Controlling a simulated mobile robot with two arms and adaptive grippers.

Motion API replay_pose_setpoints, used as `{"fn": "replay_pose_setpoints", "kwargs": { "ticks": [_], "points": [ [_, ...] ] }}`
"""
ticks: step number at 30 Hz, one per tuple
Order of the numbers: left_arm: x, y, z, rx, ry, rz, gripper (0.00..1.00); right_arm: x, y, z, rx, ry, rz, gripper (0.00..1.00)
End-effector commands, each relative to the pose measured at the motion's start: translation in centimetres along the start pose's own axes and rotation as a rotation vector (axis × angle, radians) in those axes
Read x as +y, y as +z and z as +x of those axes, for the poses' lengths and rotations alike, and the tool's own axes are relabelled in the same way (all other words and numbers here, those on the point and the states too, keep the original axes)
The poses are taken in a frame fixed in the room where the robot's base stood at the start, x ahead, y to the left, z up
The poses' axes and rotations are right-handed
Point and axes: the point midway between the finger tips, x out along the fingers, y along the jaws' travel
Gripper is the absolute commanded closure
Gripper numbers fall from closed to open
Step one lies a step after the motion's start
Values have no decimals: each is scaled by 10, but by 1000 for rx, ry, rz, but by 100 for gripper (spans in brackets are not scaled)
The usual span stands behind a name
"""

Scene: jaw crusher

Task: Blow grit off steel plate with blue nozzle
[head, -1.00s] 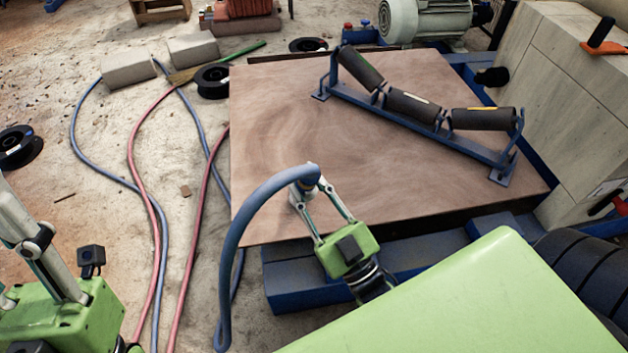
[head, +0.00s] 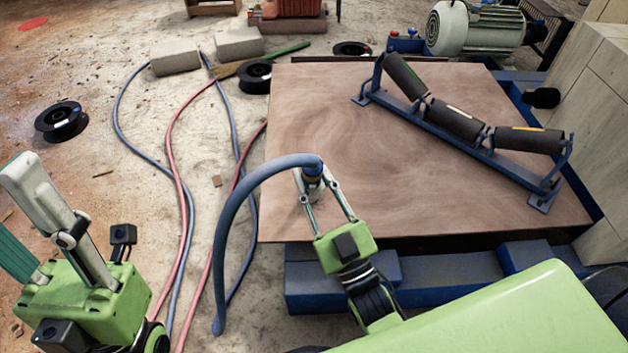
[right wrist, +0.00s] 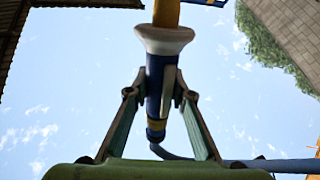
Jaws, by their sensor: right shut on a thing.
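The steel plate (head: 335,115) lies flat in the middle of the head view, covered in brownish dust with paler swirl marks. My right gripper (head: 313,180) is over the plate's near left part, shut on the blue nozzle (head: 313,169). A thick blue hose (head: 237,205) arches from the nozzle down to the left. In the right wrist view, the fingers (right wrist: 158,92) close on the nozzle's dark blue body (right wrist: 155,78), with a pale flared collar beyond them. My left gripper (head: 65,245) is at the lower left, away from the plate; its fingertips are unclear.
A blue roller frame (head: 465,150) with three dark rollers stands across the plate's right side. Blue beams (head: 440,278) run along its near edge. Red and blue hoses (head: 178,190), black spools (head: 61,121) and blocks (head: 175,60) lie left. A motor (head: 475,28) stands behind.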

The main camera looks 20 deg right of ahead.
Motion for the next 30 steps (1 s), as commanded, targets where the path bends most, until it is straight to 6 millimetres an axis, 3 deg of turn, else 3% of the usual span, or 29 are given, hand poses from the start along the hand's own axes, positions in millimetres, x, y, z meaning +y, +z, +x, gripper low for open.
{"fn": "replay_pose_setpoints", "kwargs": {
  "ticks": [30],
  "points": [
    [-1, -1, 3, 1, -1, 2, 60, 23, 34, 56, 3, 0, 0, 100]
  ]
}}
